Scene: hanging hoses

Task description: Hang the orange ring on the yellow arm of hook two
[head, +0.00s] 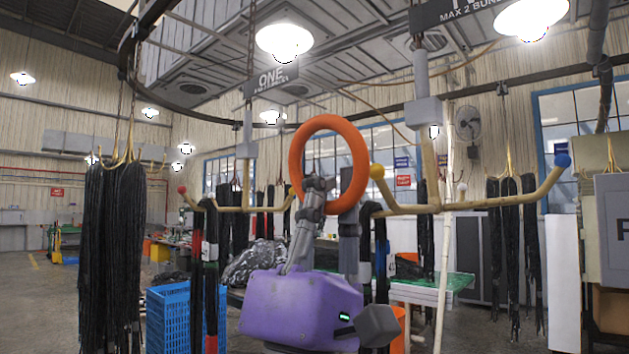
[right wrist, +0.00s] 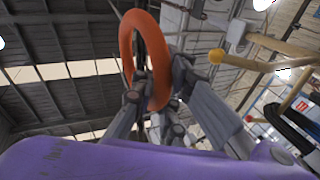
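The orange ring (head: 297,165) stands upright, its open face toward the head camera. My right gripper (head: 331,200), on a purple wrist, holds the ring's lower part between its grey fingers. The right wrist view shows the ring (right wrist: 126,50) between the fingers (right wrist: 160,95). Hook two (head: 435,208) hangs to the right, and its yellow-tipped arm (head: 385,192) rises to the left. The yellow ball (head: 376,171) is just right of the ring in the head view; the right wrist view shows a gap between ring and ball (right wrist: 216,56). The ring is off the arm. My left gripper is out of view.
Hook one (head: 235,208), with a red ball (head: 182,190), is on the left under the ONE sign (head: 277,78). Dark hoses (head: 380,255) hang close behind my right gripper. Hook two's other arm ends in a blue ball (head: 563,160). A blue crate (head: 168,318) stands lower left.

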